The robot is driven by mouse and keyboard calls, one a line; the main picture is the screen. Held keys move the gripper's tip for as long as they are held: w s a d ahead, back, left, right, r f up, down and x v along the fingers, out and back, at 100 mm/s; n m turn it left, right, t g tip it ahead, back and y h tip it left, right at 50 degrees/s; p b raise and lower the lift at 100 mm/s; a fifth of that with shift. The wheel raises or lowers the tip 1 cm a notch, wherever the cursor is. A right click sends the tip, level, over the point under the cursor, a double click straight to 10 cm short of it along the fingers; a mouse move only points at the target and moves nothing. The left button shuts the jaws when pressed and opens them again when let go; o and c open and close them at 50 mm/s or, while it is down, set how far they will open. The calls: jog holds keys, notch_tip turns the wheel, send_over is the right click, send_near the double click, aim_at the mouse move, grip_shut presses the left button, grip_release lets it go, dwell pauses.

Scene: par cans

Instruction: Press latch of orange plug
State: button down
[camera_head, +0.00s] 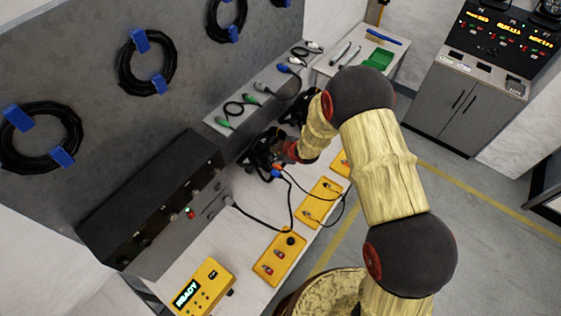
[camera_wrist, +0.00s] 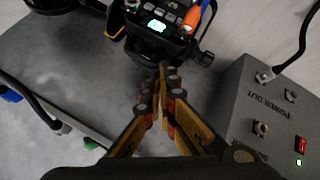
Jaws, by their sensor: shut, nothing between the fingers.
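The orange plug (camera_wrist: 193,17) shows at the top of the wrist view, at the rear panel of a black par can (camera_wrist: 150,47). Its blue end is at the top edge of that view. In the head view the plug (camera_head: 277,171) is small, beside the black fixture, with a dark cable running from it. The latch is too small to make out. My gripper (camera_wrist: 160,72) is shut and empty. Its fingertips are at the near edge of the par can, below and left of the plug and apart from it. In the head view my arm partly hides the fixture.
A grey power box (camera_wrist: 262,115) with sockets and a red switch stands at the right of the wrist view. Yellow plates (camera_head: 279,256) lie along the white bench. A yellow box reading READY (camera_head: 203,289) is at the front. Several connectors lie on a grey shelf (camera_head: 219,116) behind.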

jog(key=shift+w+a+r+n+y, duration=0.4)
jog(key=shift+a+r, duration=0.2)
jog(key=shift+r, duration=0.05)
jog(key=b, duration=0.5)
send_over(274, 165)
notch_tip(274, 165, down, 8)
jog(key=shift+w, duration=0.1)
jog(key=shift+f, duration=0.45)
jog(key=shift+f+b, duration=0.75)
jog(key=shift+b, duration=0.45)
dwell(1.2)
jog(key=shift+r, duration=0.15)
jog(key=shift+r+p, duration=0.35)
jog(key=shift+r, duration=0.3)
